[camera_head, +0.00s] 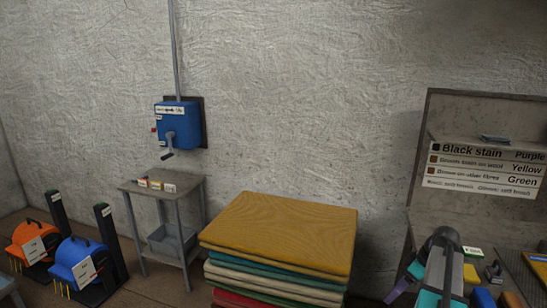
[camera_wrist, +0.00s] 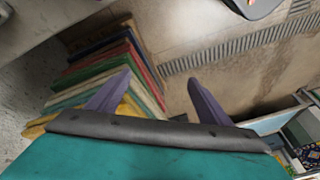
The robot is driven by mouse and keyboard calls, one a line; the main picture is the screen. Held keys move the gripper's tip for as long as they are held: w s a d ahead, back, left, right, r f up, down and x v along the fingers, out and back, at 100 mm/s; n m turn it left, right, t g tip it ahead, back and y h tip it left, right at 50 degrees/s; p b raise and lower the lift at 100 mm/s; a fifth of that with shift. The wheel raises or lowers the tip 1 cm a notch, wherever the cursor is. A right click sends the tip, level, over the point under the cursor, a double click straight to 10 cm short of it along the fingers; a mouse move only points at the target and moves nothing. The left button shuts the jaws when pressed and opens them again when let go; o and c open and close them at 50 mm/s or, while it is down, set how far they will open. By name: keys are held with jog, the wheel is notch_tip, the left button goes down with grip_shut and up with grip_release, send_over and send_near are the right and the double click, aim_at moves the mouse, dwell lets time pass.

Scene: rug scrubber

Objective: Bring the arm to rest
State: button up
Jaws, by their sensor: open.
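My gripper (camera_wrist: 160,78) shows in the wrist view as two purple fingers standing wide apart in front of a dark bar and a teal body. In the head view my arm (camera_head: 441,262) is at the lower right, in front of the bench with the sign. A purple part shows at its left side there, but the fingertips cannot be made out.
A stack of folded rugs (camera_head: 285,232) stands left of my arm; its layered edges (camera_wrist: 120,62) lie beside the left finger in the wrist view. A drain grate (camera_wrist: 240,46) crosses the floor. A small table (camera_head: 163,186), blue wall box (camera_head: 178,125) and two scrubbers stand left.

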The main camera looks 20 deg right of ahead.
jog(key=a+f+n+g+y, duration=0.1)
jog(key=a+f+g, duration=0.1)
jog(key=a+f, duration=0.7)
jog(key=a+f+n+g, duration=0.15)
jog(key=a+f, duration=0.45)
jog(key=a, duration=0.6)
jog(key=a+f+n+g+y, duration=0.1)
jog(key=a+f+g, duration=0.1)
jog(key=a+f, duration=0.7)
jog(key=s+a+f+g+h, duration=0.1)
jog(key=s+a+f, duration=0.35)
jog(key=a, duration=0.25)
jog(key=s+a+f+g+h, duration=0.1)
jog(key=s+a+f+g, duration=0.1)
jog(key=s+a+f, duration=0.3)
jog(key=s+a+f+m+h, duration=0.1)
jog(key=s+f+m, duration=0.1)
jog(key=s+m, duration=0.2)
jog(key=s+a+f+m+h, duration=0.2)
jog(key=s+f+m, duration=0.1)
jog(key=s, duration=0.5)
jog(key=shift+s+f+m+b, duration=0.15)
jog(key=shift+s+m+b, duration=0.2)
jog(key=shift+m, duration=0.4)
